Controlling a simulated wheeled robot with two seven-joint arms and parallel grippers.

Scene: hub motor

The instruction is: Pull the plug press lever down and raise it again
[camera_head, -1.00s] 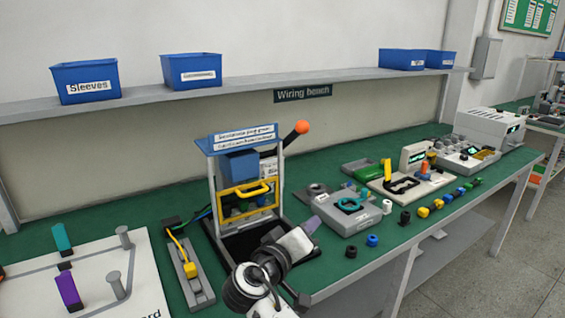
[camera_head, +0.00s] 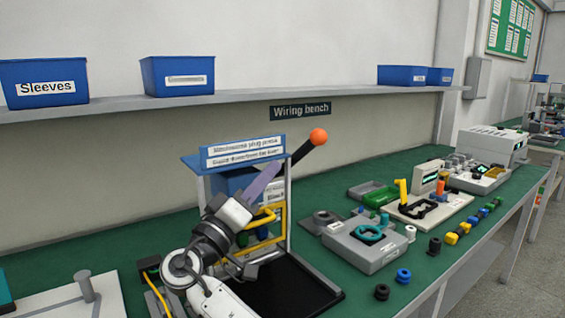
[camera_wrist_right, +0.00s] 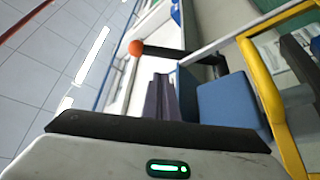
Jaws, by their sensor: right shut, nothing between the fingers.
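The plug press (camera_head: 243,160) stands on the green bench, with a blue top plate and a yellow handle at its front. Its lever is a black arm ending in an orange ball (camera_head: 318,136), pointing up to the right. My right gripper (camera_head: 268,178) is shut and empty in front of the press, its purple-grey fingers pointing up toward the lever and apart from the ball. In the right wrist view the fingers (camera_wrist_right: 160,98) show below the black lever arm, with the orange ball (camera_wrist_right: 135,47) to their upper left. My left gripper is not in view.
A grey fixture (camera_head: 365,243) with a teal ring sits right of the press. Small black rings (camera_head: 403,275) lie near the bench's front edge. A white board (camera_head: 70,300) is at lower left. A shelf with blue bins (camera_head: 178,75) runs above.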

